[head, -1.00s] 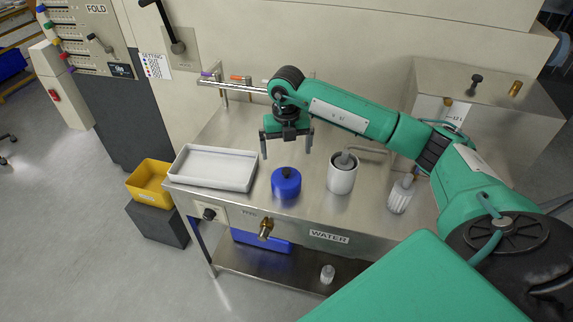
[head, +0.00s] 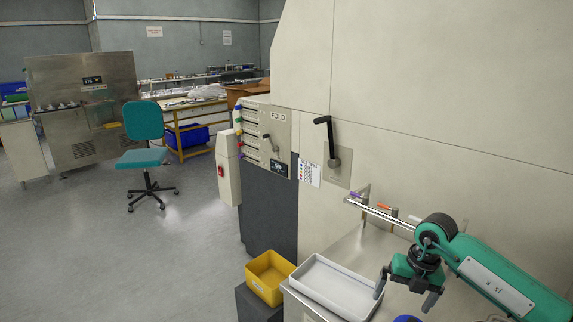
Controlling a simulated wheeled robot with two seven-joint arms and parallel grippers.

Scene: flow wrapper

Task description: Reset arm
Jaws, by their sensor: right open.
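My right arm comes in from the lower right in the head view. Its green and black right gripper (head: 406,291) hangs over the steel table, pointing down. Its two grey fingers are apart with nothing between them. The left fingertip overlaps the right end of the white tray (head: 318,288) in the picture; I cannot tell whether they touch. The top of a blue lidded pot (head: 407,319) shows at the bottom edge, below the gripper. My left gripper is not in view.
A yellow bin (head: 268,279) stands on a dark box left of the table. A metal rail (head: 380,213) runs behind the gripper along the machine wall. A black lever (head: 331,142) and the FOLD panel (head: 265,140) are further back. A teal chair (head: 144,157) stands on open floor.

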